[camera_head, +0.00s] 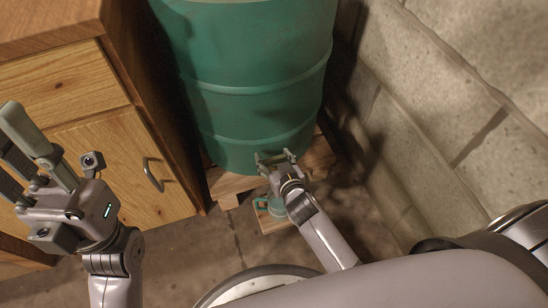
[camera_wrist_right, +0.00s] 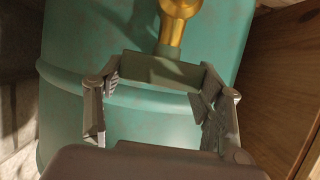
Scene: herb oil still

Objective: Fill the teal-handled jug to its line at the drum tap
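The green drum (camera_head: 250,90) stands upright on a wooden pallet. In the right wrist view its brass tap (camera_wrist_right: 178,22) shows at the top, with a dark green bar (camera_wrist_right: 160,72) just below it. My right gripper (camera_head: 277,158) is at the drum's lower front; its fingers (camera_wrist_right: 160,85) are wide apart, one near each end of the bar. I cannot tell whether they touch it. The teal-handled jug (camera_head: 272,206) stands low, below my right gripper and partly hidden by it; its line and water level cannot be made out. My left gripper (camera_head: 22,160) is raised, open and empty.
A wooden cabinet (camera_head: 100,125) with a metal handle (camera_head: 153,174) stands left of the drum. A block wall (camera_head: 440,110) rises on the right. The pallet (camera_head: 318,160) sticks out under the drum, and a small wooden board (camera_head: 268,226) lies under the jug.

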